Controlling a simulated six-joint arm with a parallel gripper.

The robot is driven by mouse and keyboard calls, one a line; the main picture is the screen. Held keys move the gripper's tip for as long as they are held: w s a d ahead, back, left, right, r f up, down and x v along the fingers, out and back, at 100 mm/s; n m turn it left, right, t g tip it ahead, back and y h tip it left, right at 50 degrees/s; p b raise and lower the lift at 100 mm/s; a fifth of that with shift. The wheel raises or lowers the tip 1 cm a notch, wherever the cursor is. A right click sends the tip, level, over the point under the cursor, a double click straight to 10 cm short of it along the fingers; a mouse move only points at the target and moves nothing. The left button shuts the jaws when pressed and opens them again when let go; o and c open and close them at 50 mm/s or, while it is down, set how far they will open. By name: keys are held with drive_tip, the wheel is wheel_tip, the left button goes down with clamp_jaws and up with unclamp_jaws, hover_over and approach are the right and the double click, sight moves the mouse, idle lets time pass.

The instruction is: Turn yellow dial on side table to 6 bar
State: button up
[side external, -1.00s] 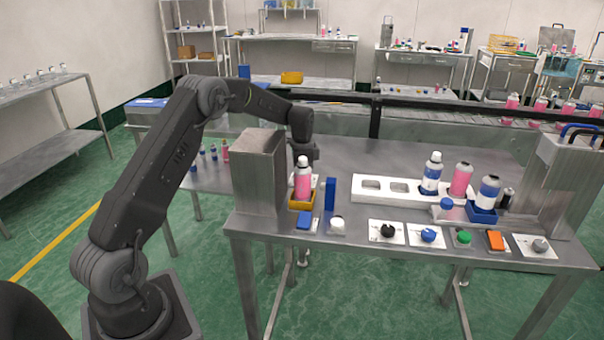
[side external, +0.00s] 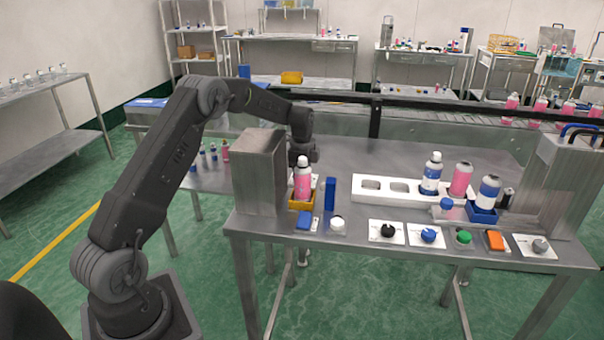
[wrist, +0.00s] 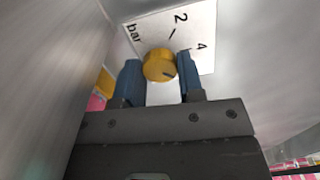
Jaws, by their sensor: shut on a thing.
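The yellow dial (wrist: 158,67) shows in the wrist view in front of a white scale plate (wrist: 192,28) marked "bar", "2" and "4". A small dark mark on the dial's face lies right of its middle, on the lower side. No 6 is visible; part of the plate is hidden behind the dial and my fingers. My gripper (wrist: 158,60) has one blue finger on each side of the dial and is shut on it. In the side external view the dial and my fingertips are hidden behind the grey metal block.
The grey metal block (side external: 259,175) stands close to my wrist. A pink can (side external: 303,182) in a yellow holder (side external: 301,204) stands beside it. A white rack (side external: 385,189), more cans and several knobs and buttons occupy the table further right.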

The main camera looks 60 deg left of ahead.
drive_tip(key=o, duration=0.9)
drive_tip(key=shift+r, duration=0.1)
wheel_tip(320, 180, up, 14)
drive_tip(key=shift+f, duration=0.15)
